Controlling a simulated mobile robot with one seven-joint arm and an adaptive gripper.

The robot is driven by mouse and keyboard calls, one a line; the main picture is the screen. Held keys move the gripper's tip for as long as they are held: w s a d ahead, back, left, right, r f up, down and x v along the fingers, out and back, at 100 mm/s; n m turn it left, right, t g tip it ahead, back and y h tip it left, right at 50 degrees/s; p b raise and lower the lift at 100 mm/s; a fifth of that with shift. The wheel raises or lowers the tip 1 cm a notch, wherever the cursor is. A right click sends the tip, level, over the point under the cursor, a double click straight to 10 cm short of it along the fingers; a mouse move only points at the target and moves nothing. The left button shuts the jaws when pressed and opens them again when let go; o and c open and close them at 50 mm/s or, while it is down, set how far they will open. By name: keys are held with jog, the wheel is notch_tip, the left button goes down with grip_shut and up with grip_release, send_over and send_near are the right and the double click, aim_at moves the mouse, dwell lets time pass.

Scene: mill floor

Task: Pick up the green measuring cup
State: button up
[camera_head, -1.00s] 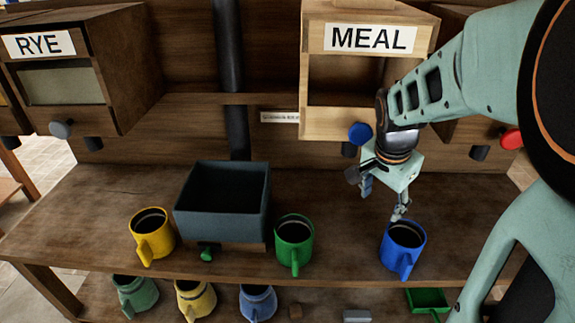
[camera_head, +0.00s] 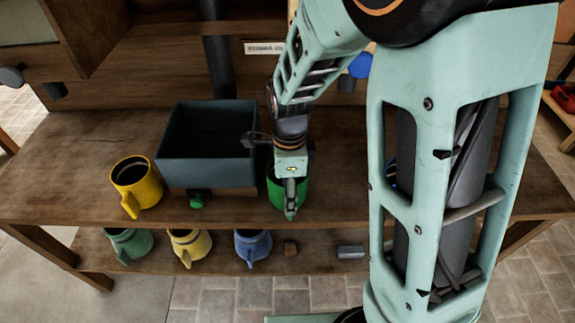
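The green measuring cup (camera_head: 274,190) stands upright on the wooden bench top, right of the dark bin. My gripper (camera_head: 290,194) points down directly over the cup, in front of its rim and handle in the picture. A finger overlaps the handle area at the cup's front. The gripper hides much of the cup's mouth and handle. I cannot see whether the fingers are open or closed on it.
A dark bin (camera_head: 205,172) stands left of the cup, with a yellow cup (camera_head: 136,184) beyond it. My arm mostly hides the blue cup (camera_head: 391,174). Green, yellow and blue jugs (camera_head: 187,243) stand on the lower shelf.

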jog(key=shift+w+f, duration=0.2)
jog(key=shift+f, duration=3.25)
grip_shut()
